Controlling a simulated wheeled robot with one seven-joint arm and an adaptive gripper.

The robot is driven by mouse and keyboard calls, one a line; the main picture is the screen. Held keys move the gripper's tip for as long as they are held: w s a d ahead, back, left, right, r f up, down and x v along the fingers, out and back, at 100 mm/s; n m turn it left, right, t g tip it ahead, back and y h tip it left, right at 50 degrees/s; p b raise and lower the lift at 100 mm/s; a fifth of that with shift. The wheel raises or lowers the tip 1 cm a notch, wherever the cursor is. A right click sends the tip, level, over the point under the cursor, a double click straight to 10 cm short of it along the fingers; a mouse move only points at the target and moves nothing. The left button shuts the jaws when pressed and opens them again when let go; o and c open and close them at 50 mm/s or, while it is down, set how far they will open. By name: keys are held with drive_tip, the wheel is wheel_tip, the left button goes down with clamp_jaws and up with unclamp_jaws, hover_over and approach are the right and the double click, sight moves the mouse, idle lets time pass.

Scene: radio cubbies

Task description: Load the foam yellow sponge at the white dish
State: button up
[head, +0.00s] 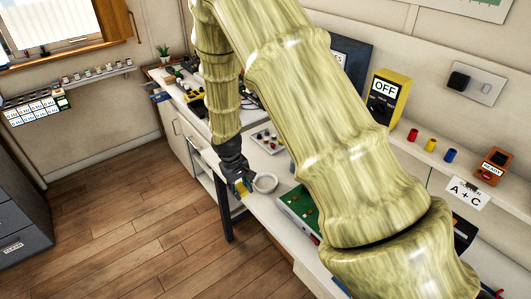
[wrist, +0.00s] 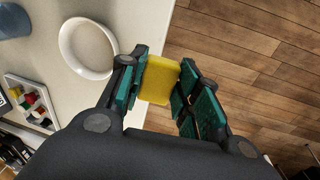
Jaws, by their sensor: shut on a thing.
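The foam yellow sponge (wrist: 159,80) is held between the two green-padded fingers of my gripper (wrist: 160,88) in the wrist view. In the head view my gripper (head: 240,186) is at the bench's front edge, with a bit of yellow showing at its fingers. The white dish (wrist: 88,48) is a round, shallow, empty bowl on the bench, just left of the sponge in the wrist view. In the head view the white dish (head: 265,182) is just right of my gripper. The sponge is apart from the dish, about at the bench edge.
A tray of small coloured parts (wrist: 32,104) is left of the dish. A green board (head: 301,212) is on the bench to the dish's right in the head view. The wooden floor (head: 130,220) is open beyond the bench edge. My arm hides part of the bench.

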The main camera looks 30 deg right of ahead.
drive_tip(key=w+d+r+h+p, duration=0.1)
drive_tip(key=d+r+p, duration=0.15)
drive_tip(key=d, duration=0.35)
drive_tip(key=w+d+r+h+p, duration=0.1)
drive_tip(key=d+p, duration=0.2)
drive_tip(key=d, duration=0.2)
drive_tip(key=shift+n, duration=0.3)
drive_tip(key=shift+s+d+f+b, duration=0.1)
drive_tip(key=shift+d+f+b, duration=0.05)
drive_tip(key=shift+f+b, duration=3)
drive_tip(key=shift+f+p, duration=0.55)
drive_tip(key=shift+p, duration=0.1)
drive_tip(key=shift+r+p, duration=1.8)
drive_tip(key=shift+r, duration=1.15)
drive_tip(key=shift+r+p, duration=1.3)
drive_tip(key=shift+r, duration=0.7)
